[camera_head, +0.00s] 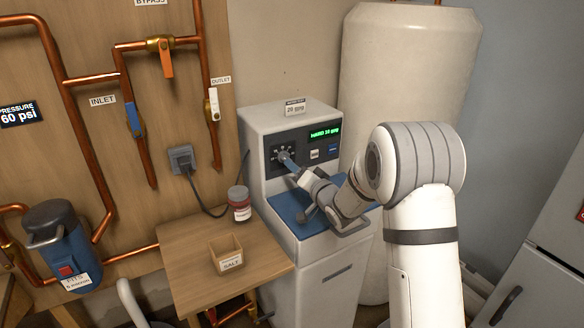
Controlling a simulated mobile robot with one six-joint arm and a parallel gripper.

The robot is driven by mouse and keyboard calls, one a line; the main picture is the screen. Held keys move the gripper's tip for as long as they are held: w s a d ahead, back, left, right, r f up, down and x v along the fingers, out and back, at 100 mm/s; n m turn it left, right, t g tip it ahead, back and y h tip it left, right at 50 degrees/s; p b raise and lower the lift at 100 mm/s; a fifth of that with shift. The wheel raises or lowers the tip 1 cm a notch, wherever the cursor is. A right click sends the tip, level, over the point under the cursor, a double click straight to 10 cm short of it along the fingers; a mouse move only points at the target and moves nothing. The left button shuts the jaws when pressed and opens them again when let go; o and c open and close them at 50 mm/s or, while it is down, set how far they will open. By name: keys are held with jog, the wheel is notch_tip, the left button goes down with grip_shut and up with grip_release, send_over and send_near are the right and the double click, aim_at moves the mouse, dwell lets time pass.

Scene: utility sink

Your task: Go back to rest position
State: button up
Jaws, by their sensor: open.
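My arm reaches in from the lower right of the head view, bent at the elbow, and stretches left over the white water-softener cabinet (318,258). My gripper (289,162) is open, with its tips at the dial (284,153) on the cabinet's control panel. The fingers partly cover the dial, and I cannot tell whether they touch it. The wrist hangs above the cabinet's blue lid (290,207). The panel also has a lit green display (324,132) and two small buttons below it.
Copper pipes with valves run along the wooden board at left. A large white tank (408,75) stands behind my arm. A grey cabinet (540,285) is at right.

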jog(key=shift+v, duration=1.1)
jog(key=s+d+r+g+h+p, duration=0.1)
jog(key=s+d+r+g+h, duration=0.1)
jog(key=s+d+h, duration=0.4)
jog(key=s+d+r+g+h, duration=0.2)
jog(key=s+d+g+h, duration=0.1)
jog(key=s+d, duration=0.6)
jog(key=s+d+f+n+g+h, duration=0.1)
jog(key=s+g, duration=0.6)
jog(key=s, duration=1.8)
jog(key=shift+d+f+n+p, duration=0.2)
jog(key=shift+d+n+p, duration=0.15)
jog(key=shift+d+n, duration=0.35)
jog(key=shift+c, duration=0.5)
